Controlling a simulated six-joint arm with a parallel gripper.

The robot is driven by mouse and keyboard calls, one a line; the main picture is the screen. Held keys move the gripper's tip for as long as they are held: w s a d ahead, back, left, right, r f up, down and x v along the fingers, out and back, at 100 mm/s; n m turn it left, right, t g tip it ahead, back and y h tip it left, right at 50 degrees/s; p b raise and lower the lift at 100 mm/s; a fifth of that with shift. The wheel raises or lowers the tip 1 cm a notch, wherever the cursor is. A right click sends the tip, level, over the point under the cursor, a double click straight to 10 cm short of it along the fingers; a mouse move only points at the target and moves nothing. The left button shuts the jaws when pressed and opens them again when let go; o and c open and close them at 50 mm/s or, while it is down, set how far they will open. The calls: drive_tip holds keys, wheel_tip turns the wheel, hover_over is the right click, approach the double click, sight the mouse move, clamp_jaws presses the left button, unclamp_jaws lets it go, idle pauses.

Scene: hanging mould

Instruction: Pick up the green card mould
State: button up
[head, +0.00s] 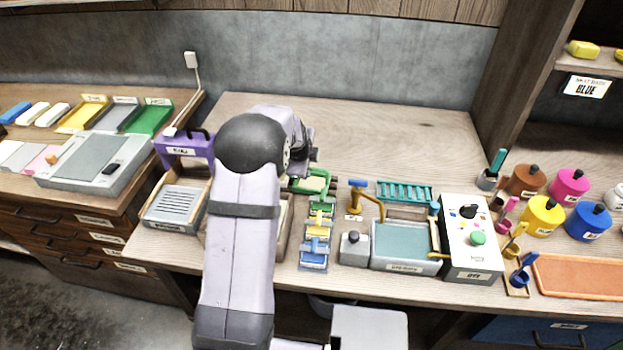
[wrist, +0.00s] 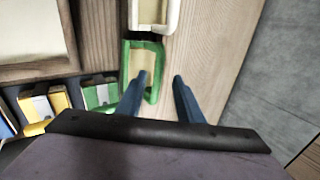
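The green card mould (head: 311,181) shows in the head view as a green frame with a pale panel, just right of my arm and partly hidden by it. In the wrist view, a green loop-shaped frame (wrist: 127,62) lies near the fingertips, with a cream-framed piece (wrist: 150,14) beyond it. My gripper (wrist: 160,78) is open, its two blue fingers apart. One side of the green loop appears between the fingers; I cannot tell whether they touch it. In the head view my fingers are hidden behind my arm.
A rack of green, yellow and blue clamps (head: 317,232) stands in front of the mould. A purple-framed piece (head: 185,147) is left of my arm. A grey vat (head: 404,265) and white control box (head: 472,263) stand to the right. The back of the table is clear.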

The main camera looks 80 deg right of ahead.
drive_tip(key=shift+p+x, duration=0.95)
drive_tip(key=shift+x, duration=1.2)
drive_tip(key=shift+s+a+f, duration=0.1)
drive_tip(key=shift+s+a, duration=0.1)
clamp_jaws()
